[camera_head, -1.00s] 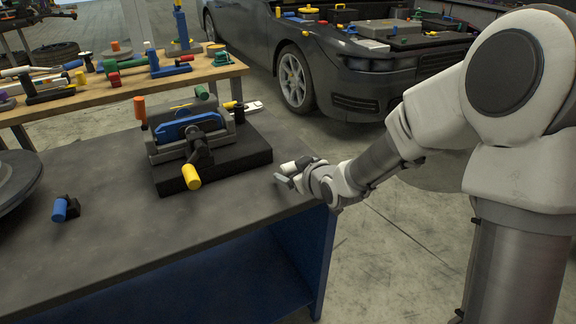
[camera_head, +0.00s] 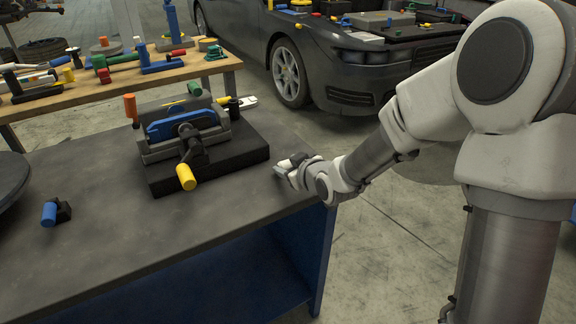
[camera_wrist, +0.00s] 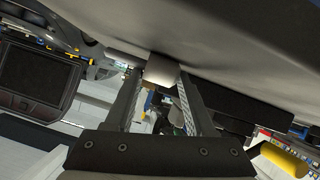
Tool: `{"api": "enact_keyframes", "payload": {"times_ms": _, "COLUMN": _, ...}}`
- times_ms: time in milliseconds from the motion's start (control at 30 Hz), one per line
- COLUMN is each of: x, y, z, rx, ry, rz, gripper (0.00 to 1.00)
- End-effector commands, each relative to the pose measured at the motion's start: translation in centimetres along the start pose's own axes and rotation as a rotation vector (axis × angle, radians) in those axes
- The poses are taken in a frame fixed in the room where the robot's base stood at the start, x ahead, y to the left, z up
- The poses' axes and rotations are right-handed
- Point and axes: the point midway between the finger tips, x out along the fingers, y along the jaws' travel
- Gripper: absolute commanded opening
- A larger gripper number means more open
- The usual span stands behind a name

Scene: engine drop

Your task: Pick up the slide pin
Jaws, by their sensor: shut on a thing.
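My gripper (camera_head: 288,169) is low over the right edge of the dark workbench (camera_head: 215,215), to the right of the vise-like fixture. In the wrist view my gripper (camera_wrist: 160,85) has both fingers closed on a small pale grey piece, which I take to be the slide pin (camera_wrist: 163,70). Its far end lies against or close to the dark surface; I cannot tell whether it touches. In the head view the fingers mostly hide the pin.
The fixture (camera_head: 185,132) has a blue bar, a yellow-tipped handle (camera_head: 186,177) and a black base (camera_head: 235,158). A blue-capped part (camera_head: 50,214) lies at left. A wooden tool table (camera_head: 120,92) and a car (camera_head: 345,65) stand behind. The bench's front middle is clear.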

Motion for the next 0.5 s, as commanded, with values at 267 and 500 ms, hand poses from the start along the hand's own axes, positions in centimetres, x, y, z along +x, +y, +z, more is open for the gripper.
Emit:
{"api": "enact_keyframes", "payload": {"times_ms": 267, "x": 0.01, "y": -0.05, "z": 0.07, "rx": 0.0, "ry": -0.002, "rz": -0.001, "gripper": 0.0}}
{"api": "enact_keyframes", "payload": {"times_ms": 500, "x": -0.48, "y": 0.26, "z": -0.9, "rx": 0.0, "ry": 0.0, "rz": 0.0, "gripper": 0.0}}
